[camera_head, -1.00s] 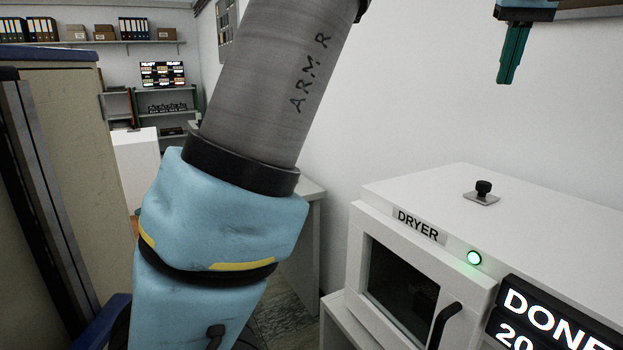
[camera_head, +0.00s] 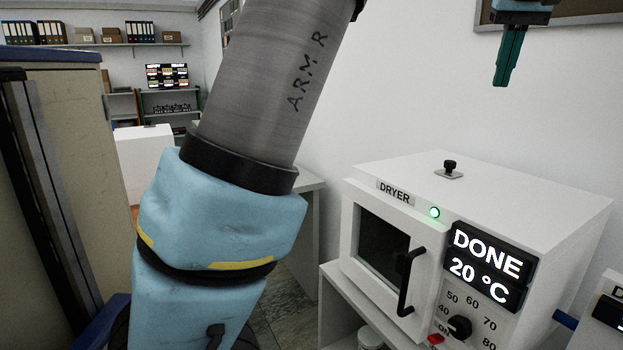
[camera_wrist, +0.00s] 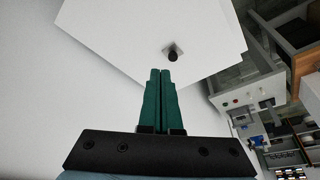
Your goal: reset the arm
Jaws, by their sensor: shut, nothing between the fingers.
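My gripper (camera_head: 508,58) shows at the top right of the head view, its green fingers pointing down, in front of the white wall and above the dryer. In the wrist view my gripper (camera_wrist: 160,75) has its two green fingers side by side, shut and empty. My grey and blue arm fills the left middle of the head view, with "ARM R" written on the grey link. The fingers touch nothing that I can see.
The white dryer (camera_head: 540,205) stands at the right with its door closed, a green light, and a display (camera_head: 487,266) reading "DONE 20 °C". A black knob (camera_head: 449,168) sits on its top. A beige cabinet (camera_head: 75,130) stands close at the left. Shelves (camera_head: 165,100) are far back.

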